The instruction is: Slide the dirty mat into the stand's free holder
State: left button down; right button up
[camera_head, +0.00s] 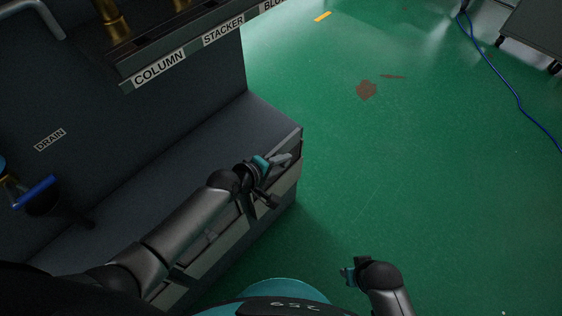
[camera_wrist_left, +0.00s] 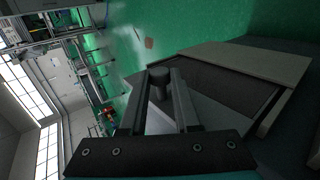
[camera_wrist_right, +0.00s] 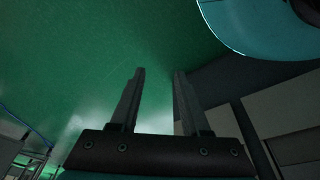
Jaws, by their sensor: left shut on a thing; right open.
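My left gripper (camera_head: 268,168) is at the front right corner of a dark grey bench. In the left wrist view, the left gripper (camera_wrist_left: 163,88) is shut on a short dark round knob (camera_wrist_left: 159,75) between its fingers. A pale flat panel (camera_wrist_left: 208,112) lies behind the fingers; I cannot tell whether the knob is joined to it. My right gripper (camera_head: 348,274) is low at the front, over the floor. In the right wrist view, the right gripper (camera_wrist_right: 155,85) is open and empty. I cannot make out a dirty mat or the stand's free holder in any view.
The dark bench (camera_head: 215,130) fills the left, with COLUMN (camera_head: 160,69), STACKER and DRAIN labels. The green floor (camera_head: 420,190) on the right is mostly clear, with a brown stain (camera_head: 366,90). A blue cable (camera_head: 505,85) lies at the far right.

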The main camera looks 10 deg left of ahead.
pick_arm(q)
jog(key=shift+f+b, duration=0.75)
jog(key=shift+f, duration=0.2)
pick_arm(e)
jog(key=r, duration=0.1)
jog(key=w+r, duration=0.1)
jog(key=r, duration=0.1)
jog(key=shift+w+a+r, duration=0.2)
jog(key=shift+a+r, duration=0.05)
jog(key=shift+a, duration=0.15)
pick_arm(q)
jog(key=shift+r, duration=0.1)
jog(key=c, duration=0.6)
grip_release()
pick_arm(e)
jog(key=shift+r, duration=0.15)
pick_arm(q)
jog(key=shift+o, duration=0.2)
